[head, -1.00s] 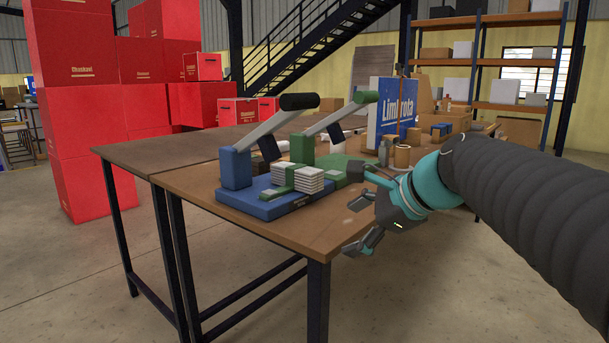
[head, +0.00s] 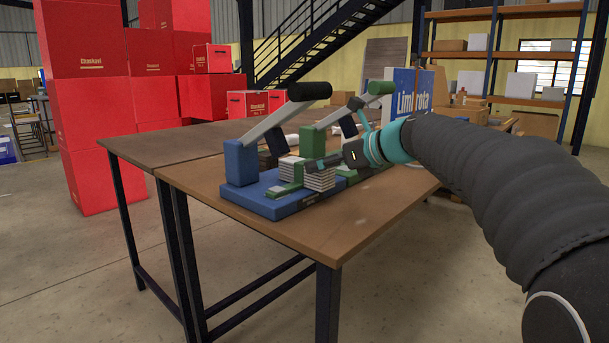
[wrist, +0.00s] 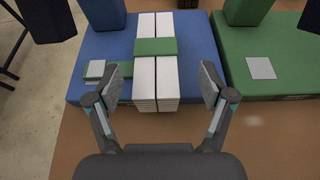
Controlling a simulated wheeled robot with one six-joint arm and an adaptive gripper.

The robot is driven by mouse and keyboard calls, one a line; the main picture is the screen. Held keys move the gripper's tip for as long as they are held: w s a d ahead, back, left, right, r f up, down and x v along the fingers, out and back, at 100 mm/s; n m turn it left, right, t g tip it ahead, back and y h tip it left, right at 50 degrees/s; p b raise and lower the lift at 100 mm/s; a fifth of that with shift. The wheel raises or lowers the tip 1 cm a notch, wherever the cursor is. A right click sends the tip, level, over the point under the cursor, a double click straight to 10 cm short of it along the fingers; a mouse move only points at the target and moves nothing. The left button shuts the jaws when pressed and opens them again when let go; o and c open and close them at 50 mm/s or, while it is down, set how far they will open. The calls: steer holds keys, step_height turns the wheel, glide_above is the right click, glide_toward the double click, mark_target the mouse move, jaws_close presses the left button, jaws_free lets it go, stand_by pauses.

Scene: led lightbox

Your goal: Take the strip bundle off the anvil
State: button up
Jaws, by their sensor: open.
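The strip bundle (wrist: 145,75) is white strips stacked in two side-by-side columns with a green band across them. It lies over the blue press base (wrist: 200,45); it also shows in the head view (head: 319,180). A green piece (wrist: 126,70) sticks out at the bundle's left; whether this is the anvil, I cannot tell, as the bundle hides what is beneath it. My gripper (wrist: 160,86) is open, one finger on each side of the bundle's near end, with gaps on both sides. In the head view my gripper (head: 328,162) is at the bundle.
A green press base (wrist: 280,45) with a small grey square (wrist: 261,68) stands at the right. Small grey pieces (wrist: 95,70) lie at the bundle's left. Press levers with a black grip (head: 309,91) and a green grip (head: 381,88) rise above. The table's front (head: 300,235) is clear.

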mark_target(293, 177)
steer(key=shift+s+x, duration=0.2)
steer(key=shift+x, duration=2.7)
steer(key=shift+a, duration=0.1)
steer(key=c, duration=1.4)
